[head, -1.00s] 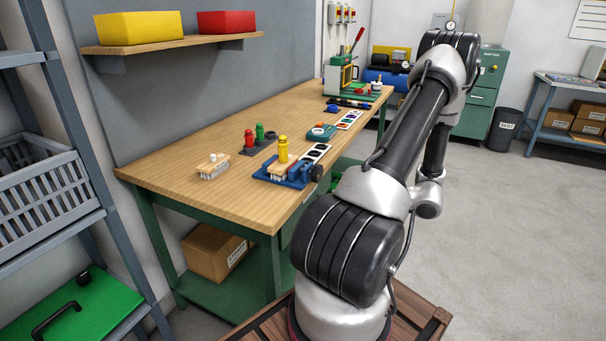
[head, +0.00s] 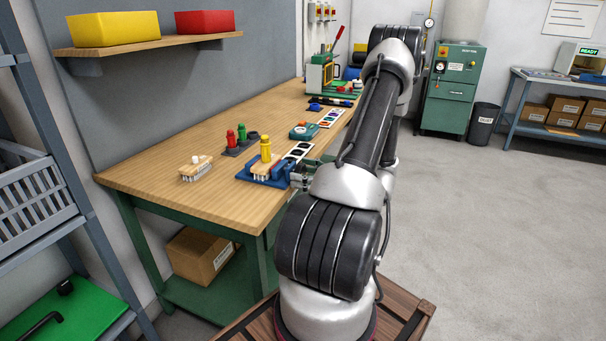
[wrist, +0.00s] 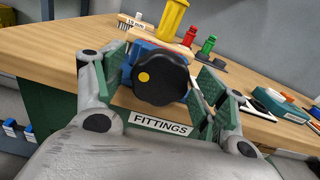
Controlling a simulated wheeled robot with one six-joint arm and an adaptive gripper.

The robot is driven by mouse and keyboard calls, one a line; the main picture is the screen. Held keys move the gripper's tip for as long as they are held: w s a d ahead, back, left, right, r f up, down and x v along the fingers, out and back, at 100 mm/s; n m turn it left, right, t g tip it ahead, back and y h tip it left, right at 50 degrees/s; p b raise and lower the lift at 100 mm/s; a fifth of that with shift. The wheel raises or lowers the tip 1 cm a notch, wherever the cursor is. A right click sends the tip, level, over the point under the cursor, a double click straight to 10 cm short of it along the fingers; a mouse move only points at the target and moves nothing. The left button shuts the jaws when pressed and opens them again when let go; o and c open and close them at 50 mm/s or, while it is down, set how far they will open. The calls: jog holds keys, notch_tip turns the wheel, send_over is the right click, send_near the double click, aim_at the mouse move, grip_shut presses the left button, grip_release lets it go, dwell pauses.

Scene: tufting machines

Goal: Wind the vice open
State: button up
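The blue vice (head: 284,172) is at the table's front edge, with a wooden block and a yellow-handled piece (head: 265,149) standing in it. In the wrist view the vice's round black knob (wrist: 160,80), with a yellow dot on its face, points towards me. My gripper (wrist: 160,85) is open, with a green-padded finger on each side of the knob. A gap shows at the left finger; the right pad looks very close to the knob, and I cannot tell if they touch. In the head view my gripper (head: 305,178) is partly hidden by my arm.
The wooden workbench (head: 150,165) also holds a brush (head: 196,168), red (head: 231,138) and green (head: 241,132) pegs, a teal tool (head: 304,131) and a green machine (head: 322,75) farther back. A drawer label reads FITTINGS (wrist: 160,125). Open floor lies to the right.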

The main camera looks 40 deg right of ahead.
jog(key=c, duration=0.9)
jog(key=shift+c, duration=0.2)
jog(key=shift+n, duration=0.3)
jog(key=n, duration=0.5)
jog(key=shift+n, duration=0.3)
jog(key=n, duration=0.5)
jog(key=shift+n, duration=0.3)
jog(key=n, duration=1.3)
jog(key=shift+n, duration=0.4)
